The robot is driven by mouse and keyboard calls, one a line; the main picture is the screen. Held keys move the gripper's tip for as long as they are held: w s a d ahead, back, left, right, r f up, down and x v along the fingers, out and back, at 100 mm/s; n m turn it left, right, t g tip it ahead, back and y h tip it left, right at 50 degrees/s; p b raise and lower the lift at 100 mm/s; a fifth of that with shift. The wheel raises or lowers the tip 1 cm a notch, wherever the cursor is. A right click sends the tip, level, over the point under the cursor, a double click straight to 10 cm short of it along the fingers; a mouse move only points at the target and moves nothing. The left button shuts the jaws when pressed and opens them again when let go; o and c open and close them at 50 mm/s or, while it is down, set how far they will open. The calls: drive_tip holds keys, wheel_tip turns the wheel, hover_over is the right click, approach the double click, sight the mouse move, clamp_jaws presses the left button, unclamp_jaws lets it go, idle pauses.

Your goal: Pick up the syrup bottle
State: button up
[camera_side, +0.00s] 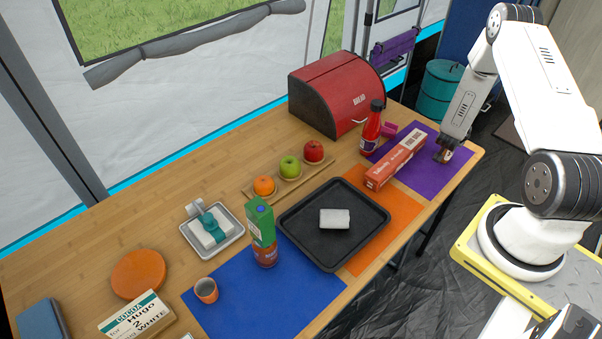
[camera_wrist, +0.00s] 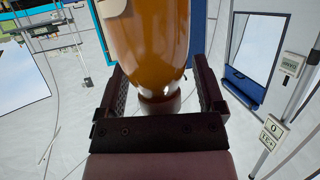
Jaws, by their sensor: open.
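An amber-brown bottle (camera_wrist: 145,35), which looks like the syrup bottle, fills the upper middle of the wrist view. Its narrow end lies between the two dark fingers of my gripper (camera_wrist: 159,68). The fingers are apart, one on each side, with visible gaps to the bottle. In the side view my gripper (camera_side: 443,154) is low over the purple mat (camera_side: 452,177) at the table's right end. Only a small brownish, pale-labelled bit of the bottle shows there; the gripper hides the rest.
A long red-and-white box (camera_side: 396,158) lies just left of my gripper. A red bottle (camera_side: 371,130) stands behind it, near the red bread box (camera_side: 335,95). A black tray (camera_side: 300,258) holds a white block. The table's right edge is close to my gripper.

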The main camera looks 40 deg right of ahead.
drive_tip(key=shift+c, duration=0.2)
clamp_jaws()
idle(1.1)
